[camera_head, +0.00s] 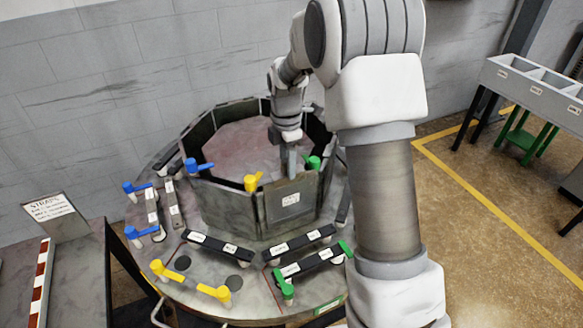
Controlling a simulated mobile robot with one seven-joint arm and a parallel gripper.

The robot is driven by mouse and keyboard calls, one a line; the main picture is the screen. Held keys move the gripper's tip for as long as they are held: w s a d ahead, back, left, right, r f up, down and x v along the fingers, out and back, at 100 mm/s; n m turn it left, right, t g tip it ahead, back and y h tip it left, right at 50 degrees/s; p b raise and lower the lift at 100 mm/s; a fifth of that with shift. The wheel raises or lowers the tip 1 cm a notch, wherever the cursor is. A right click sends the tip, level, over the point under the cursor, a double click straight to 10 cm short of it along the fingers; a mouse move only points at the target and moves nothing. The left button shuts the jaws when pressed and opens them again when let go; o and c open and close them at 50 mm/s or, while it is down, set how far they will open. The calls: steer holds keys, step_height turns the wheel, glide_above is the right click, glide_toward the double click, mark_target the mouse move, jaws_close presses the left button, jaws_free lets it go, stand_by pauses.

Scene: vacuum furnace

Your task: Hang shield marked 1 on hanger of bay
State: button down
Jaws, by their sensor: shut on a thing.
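My gripper (289,160) reaches down inside the near right side of the octagonal furnace ring (222,196). It is shut on the top of a grey shield plate (302,208) with a white label. The plate stands upright at the front right of the ring, beside a neighbouring dark panel, between a yellow hanger (252,181) and a green hanger (314,163). The mark on the label is too small to read. I cannot tell whether the plate rests on a hanger. My arm hides the right part of the ring.
The round table (200,265) carries several dark labelled bars (218,245) and blue, yellow and green handles around the ring. A side table with a "STRAPS" sign (55,215) and a red-white strip stands left. A grey bin rack (535,90) stands right, beyond open floor.

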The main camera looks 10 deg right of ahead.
steer(key=shift+f+b, duration=1.2)
steer(key=shift+f, duration=0.5)
steer(key=shift+c, duration=2.1)
jaws_free()
step_height(320, 180, up, 17)
steer(key=s+r+m+t, duration=0.1)
steer(key=s+r+m, duration=0.4)
steer(key=s, duration=0.1)
steer(key=s+f+m+t, duration=0.2)
steer(key=s+m+t, duration=0.2)
steer(key=s+m, duration=1.1)
steer(key=s, duration=0.6)
steer(key=shift+s+f+t, duration=0.2)
steer(key=shift+f+t, duration=0.1)
steer(key=shift+t, duration=0.1)
